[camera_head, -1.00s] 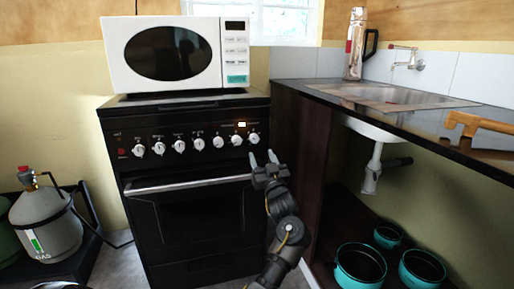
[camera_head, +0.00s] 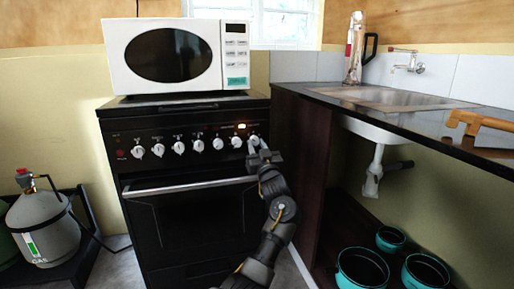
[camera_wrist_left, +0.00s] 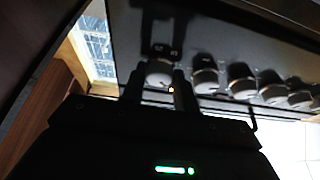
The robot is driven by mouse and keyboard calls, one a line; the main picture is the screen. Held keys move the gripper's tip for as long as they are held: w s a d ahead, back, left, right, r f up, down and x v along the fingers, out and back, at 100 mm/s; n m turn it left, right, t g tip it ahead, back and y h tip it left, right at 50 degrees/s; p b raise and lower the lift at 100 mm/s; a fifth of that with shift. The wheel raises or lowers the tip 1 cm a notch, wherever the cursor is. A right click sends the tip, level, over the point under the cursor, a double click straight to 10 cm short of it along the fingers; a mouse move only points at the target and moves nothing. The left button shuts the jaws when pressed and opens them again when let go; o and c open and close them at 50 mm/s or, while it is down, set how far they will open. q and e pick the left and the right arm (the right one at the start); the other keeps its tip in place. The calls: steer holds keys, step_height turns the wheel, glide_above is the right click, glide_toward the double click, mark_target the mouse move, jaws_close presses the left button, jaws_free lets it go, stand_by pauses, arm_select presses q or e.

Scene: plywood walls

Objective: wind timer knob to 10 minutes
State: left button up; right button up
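The black stove (camera_head: 195,215) has a row of white knobs on its front panel. The rightmost one, which I take as the timer knob (camera_head: 254,139), is at the panel's right end, below a lit orange light. My left gripper (camera_head: 257,145) is at this knob, with one finger on each side. In the left wrist view the white knob (camera_wrist_left: 159,73) fills the gap between the two dark fingers (camera_wrist_left: 159,85), which look shut on it. The fingers partly cover the knob, and its pointer and scale cannot be read. My right gripper is not in view.
The neighbouring knob (camera_head: 236,142) is close on the left. The oven handle (camera_head: 190,186) runs below the panel. A white microwave (camera_head: 175,55) stands on top. The sink bench (camera_head: 300,92) is close on the right, a gas bottle (camera_head: 42,228) on the left.

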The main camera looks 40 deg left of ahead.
arm_select(q)
steer(key=c, duration=0.3)
steer(key=shift+c, duration=0.2)
steer(key=shift+f, duration=0.1)
stand_by(0.9)
steer(key=o, duration=1)
steer(key=shift+c, duration=0.2)
